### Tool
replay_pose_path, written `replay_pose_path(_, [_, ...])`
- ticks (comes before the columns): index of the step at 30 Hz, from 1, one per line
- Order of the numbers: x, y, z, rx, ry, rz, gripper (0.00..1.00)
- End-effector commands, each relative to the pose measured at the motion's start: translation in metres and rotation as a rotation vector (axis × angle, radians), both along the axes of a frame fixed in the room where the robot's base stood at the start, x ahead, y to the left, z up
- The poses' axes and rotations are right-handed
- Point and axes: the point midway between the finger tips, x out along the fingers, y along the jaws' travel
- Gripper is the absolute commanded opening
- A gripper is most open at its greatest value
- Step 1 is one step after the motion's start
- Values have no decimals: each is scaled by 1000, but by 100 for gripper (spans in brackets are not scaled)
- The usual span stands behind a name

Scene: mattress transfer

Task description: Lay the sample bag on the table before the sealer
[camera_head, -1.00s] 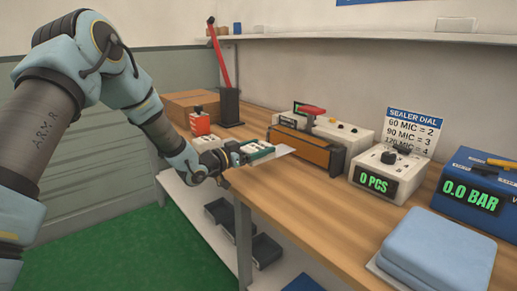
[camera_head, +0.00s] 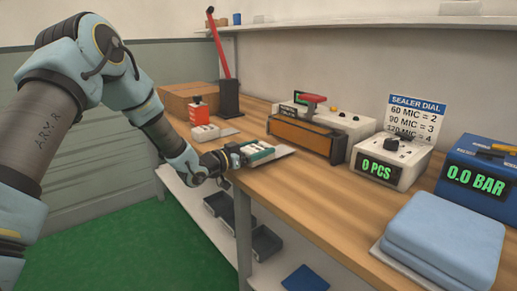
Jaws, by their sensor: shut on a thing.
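The sample bag (camera_head: 283,152) is a thin pale grey sheet, with a teal part bearing white marks (camera_head: 257,151) close to my jaws. My gripper (camera_head: 239,155) is shut on its left end, at the table's front left edge. The bag lies roughly flat over the table top; I cannot tell whether it touches the wood. The sealer (camera_head: 301,134), with a brown-orange front and a red handle, stands just behind and right of the bag. The wooden table (camera_head: 310,198) is bare in front of the sealer.
A white dial box (camera_head: 378,165) reading 0 PCS, a blue box (camera_head: 480,182) reading 0.0 BAR and folded blue pads (camera_head: 445,235) stand right. A red-and-white bottle (camera_head: 199,113), small pale blocks (camera_head: 206,132) and a cardboard box (camera_head: 188,98) stand left.

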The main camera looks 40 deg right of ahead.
Motion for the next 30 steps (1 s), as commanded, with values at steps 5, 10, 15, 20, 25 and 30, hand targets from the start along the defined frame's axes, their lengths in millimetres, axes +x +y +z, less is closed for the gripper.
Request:
replay_pose_path(5, [0,0,-3,-1,0,0,24])
replay_pose_path(10, [0,0,-7,-1,0,0,24])
replay_pose_path(15, [0,0,-12,-1,0,0,24])
replay_pose_path(20, [0,0,-14,-1,-1,0,89])
replay_pose_path(25, [0,0,-13,0,0,0,100])
replay_pose_path(30, [0,1,-14,1,0,0,100])
